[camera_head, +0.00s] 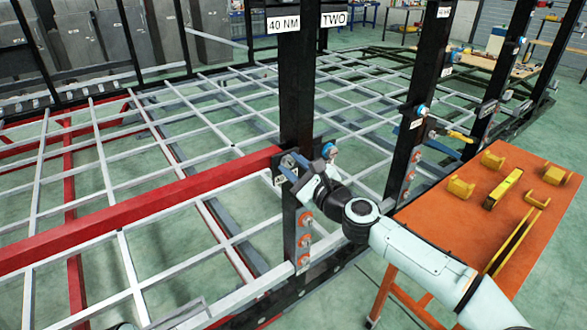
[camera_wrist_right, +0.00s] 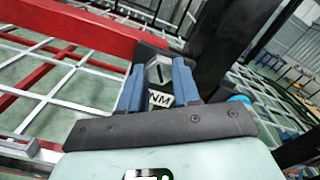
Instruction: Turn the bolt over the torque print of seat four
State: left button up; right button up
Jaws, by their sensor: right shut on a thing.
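My right gripper (camera_head: 284,170) is at the black upright post (camera_head: 297,100), where the red beam (camera_head: 140,212) meets it. In the right wrist view its two blue-grey fingers (camera_wrist_right: 158,88) stand on either side of a grey bolt head (camera_wrist_right: 159,68) and are shut on it. A white label (camera_wrist_right: 161,99) reading "NM" shows just below the bolt, between the fingers; its number is hidden. In the head view the gripper and wrist cover most of the bolt. My left gripper is not in view.
Blue-capped (camera_head: 329,150) and orange (camera_head: 305,240) fittings sit around the post. An orange table (camera_head: 465,225) with yellow parts stands right, near my right arm.

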jog(key=shift+f, duration=0.3)
jog(key=o, duration=0.8)
jog(key=shift+c, duration=0.2)
jog(key=o, duration=0.3)
jog(key=shift+d+r, duration=0.1)
jog(key=shift+r, duration=0.1)
jog(key=shift+s+d+b, duration=0.3)
jog(key=shift+s+b, duration=0.05)
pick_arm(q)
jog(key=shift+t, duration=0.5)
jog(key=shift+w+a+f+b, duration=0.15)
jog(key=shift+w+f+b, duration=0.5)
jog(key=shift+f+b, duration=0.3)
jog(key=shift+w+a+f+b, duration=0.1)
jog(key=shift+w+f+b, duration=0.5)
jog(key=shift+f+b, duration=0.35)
pick_arm(e)
jog(key=v, duration=1.2)
jog(key=shift+s, duration=0.3)
